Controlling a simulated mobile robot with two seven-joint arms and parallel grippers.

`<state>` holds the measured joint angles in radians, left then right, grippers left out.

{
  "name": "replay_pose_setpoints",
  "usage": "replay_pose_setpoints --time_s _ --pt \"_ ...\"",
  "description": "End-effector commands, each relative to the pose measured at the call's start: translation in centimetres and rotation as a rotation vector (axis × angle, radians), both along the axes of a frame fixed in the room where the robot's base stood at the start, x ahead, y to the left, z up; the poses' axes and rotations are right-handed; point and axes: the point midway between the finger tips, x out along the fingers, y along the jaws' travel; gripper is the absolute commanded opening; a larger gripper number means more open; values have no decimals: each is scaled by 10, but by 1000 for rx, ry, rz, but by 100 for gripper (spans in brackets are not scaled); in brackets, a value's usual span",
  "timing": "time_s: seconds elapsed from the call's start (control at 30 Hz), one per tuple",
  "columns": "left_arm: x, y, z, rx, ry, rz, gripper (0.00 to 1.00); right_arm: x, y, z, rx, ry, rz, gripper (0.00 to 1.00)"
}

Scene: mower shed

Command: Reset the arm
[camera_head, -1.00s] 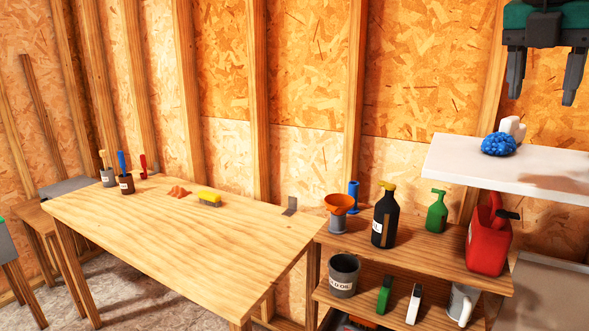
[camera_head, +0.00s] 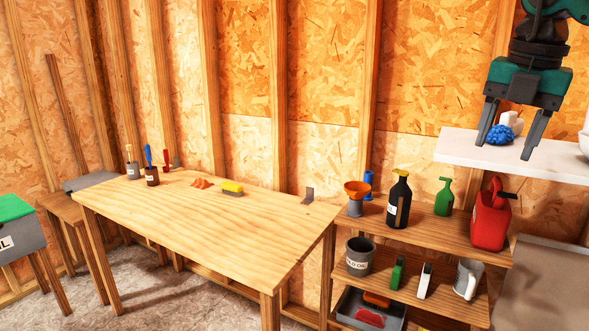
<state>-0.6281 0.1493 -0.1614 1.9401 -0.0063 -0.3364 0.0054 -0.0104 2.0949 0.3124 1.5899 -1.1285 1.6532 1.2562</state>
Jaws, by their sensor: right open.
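My right gripper (camera_head: 503,150) hangs at the upper right, its two dark fingers pointing down and spread apart, with nothing between them that it grips. It shows in front of the white shelf (camera_head: 465,146), and a blue bumpy object (camera_head: 499,134) shows behind its fingers. I cannot tell the exact distance from the fingers to the shelf. My left gripper is not in view.
A wooden table (camera_head: 215,225) holds a yellow brush (camera_head: 232,187) and orange cloth (camera_head: 201,183). A wooden shelf unit (camera_head: 425,230) carries a black bottle (camera_head: 398,200), green spray bottle (camera_head: 444,197) and red can (camera_head: 490,217). The table's front half is clear.

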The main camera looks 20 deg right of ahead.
Motion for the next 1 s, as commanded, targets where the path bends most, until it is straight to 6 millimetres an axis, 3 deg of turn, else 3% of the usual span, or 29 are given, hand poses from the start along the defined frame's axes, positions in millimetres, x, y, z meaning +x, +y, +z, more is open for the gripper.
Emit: replay_pose_setpoints --time_s 0.03,0.17,0.3,0.47,0.77,1.0 --pt "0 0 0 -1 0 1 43 7 4 -26 88 -7 41 57" --pt "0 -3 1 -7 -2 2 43 25 24 -84 320 -68 139 57" --pt "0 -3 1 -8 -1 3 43 40 56 -147 611 -183 195 57" --pt "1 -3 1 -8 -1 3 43 51 92 -206 918 -359 150 57" --pt "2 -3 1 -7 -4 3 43 54 136 -299 1294 -683 -248 57" --pt "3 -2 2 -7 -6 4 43 29 167 -389 1360 -784 -770 57"
